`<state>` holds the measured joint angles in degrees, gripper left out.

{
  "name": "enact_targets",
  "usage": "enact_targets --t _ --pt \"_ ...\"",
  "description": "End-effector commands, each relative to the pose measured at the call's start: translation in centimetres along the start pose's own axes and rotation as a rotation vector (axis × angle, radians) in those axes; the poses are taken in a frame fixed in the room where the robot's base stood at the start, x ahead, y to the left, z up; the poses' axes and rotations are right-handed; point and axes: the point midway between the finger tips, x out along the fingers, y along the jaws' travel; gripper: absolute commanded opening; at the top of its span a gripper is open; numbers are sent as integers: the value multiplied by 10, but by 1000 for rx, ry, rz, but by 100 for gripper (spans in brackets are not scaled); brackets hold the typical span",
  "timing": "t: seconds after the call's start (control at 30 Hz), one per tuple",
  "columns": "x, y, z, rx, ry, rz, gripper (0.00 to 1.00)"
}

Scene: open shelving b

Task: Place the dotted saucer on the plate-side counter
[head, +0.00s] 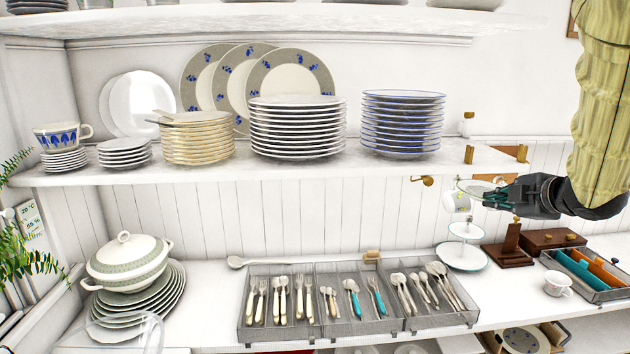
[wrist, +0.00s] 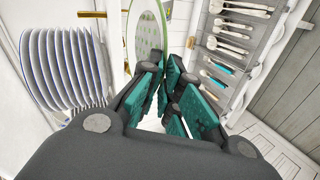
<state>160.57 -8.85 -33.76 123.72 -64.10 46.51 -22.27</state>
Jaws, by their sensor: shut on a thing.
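My gripper (head: 492,196) is at the right of the head view, in front of the back wall and just past the right end of the plate shelf. It is shut on the dotted saucer (head: 472,186), held by its edge in the air. In the wrist view the saucer (wrist: 148,38) shows a pale face with green dots and a green rim, beyond my gripper's fingers (wrist: 168,85). The white counter (head: 205,290) runs below, with a stack of plates (head: 172,300) and a lidded tureen (head: 127,262) at its left end.
The shelf (head: 300,173) carries several plate stacks and a cup. Wire cutlery trays (head: 280,330) fill the counter's middle. A tiered stand (head: 463,256), wooden boxes (head: 548,240) and a small cup (head: 558,284) stand at the right. Bare counter lies left of the trays.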

Motion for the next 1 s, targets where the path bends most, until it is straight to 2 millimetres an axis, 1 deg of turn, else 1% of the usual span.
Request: enact_targets --t 0.03,0.17,0.2,0.27,0.37,0.47,0.5,0.57,0.73,0.8,0.87,1.0 --pt "16 -16 -11 -5 13 -10 0" --pt "51 -51 -37 -19 39 -16 0" --pt "60 -62 -44 -22 45 -17 0" --pt "75 -81 -56 -26 52 -18 0" --pt "96 -113 -73 -27 57 -20 0" --pt "114 -146 -88 -27 54 -18 0" --pt "120 -160 -94 -26 52 -19 0" --pt "128 -180 -102 -22 47 -17 0" --pt "145 -237 -120 -8 20 -12 0" --pt "149 -261 -126 1 5 -9 0" --pt "151 -280 -130 7 -8 -5 0" --pt "152 -324 -138 24 -41 2 0"
